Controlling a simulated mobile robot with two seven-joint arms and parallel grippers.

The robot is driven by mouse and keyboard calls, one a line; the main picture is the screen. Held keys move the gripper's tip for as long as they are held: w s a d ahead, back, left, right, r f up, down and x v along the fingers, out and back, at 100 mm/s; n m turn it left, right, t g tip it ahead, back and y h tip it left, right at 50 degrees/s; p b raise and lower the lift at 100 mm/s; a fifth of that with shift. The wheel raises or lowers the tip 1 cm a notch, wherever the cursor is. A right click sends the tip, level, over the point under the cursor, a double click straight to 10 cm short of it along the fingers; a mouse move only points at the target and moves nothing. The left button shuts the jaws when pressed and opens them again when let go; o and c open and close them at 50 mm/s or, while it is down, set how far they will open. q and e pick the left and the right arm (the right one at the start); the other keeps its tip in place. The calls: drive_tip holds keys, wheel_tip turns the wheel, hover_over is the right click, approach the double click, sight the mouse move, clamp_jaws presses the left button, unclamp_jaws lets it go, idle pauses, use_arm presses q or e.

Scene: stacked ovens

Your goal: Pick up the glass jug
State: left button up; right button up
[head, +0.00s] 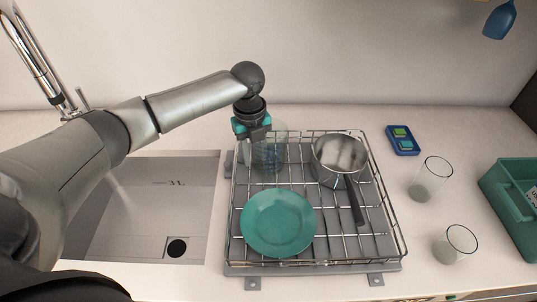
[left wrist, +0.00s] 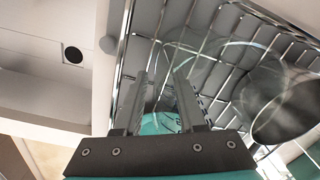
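The clear glass jug (head: 271,156) stands in the back left of the wire dish rack (head: 335,225). It is see-through, and its outline is faint. My left gripper (head: 257,138) is at the jug's upper left side, pointing down. In the left wrist view, the gripper's two fingers (left wrist: 163,88) are apart, with the jug's faint round outline (left wrist: 225,58) beyond and beside them. I cannot tell whether a finger touches the glass or whether its wall lies between them. My right gripper is not in view.
A steel saucepan (head: 338,155) stands right of the jug, and a teal plate (head: 278,222) lies in front. The sink (head: 145,210) is left. Two glasses (head: 431,178) (head: 455,243), a blue sponge tray (head: 403,141) and a green crate (head: 512,205) are right.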

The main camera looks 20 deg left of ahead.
use_arm(q)
drive_tip(key=shift+f, duration=0.8)
clamp_jaws()
drive_tip(key=shift+r, duration=0.1)
idle(0.7)
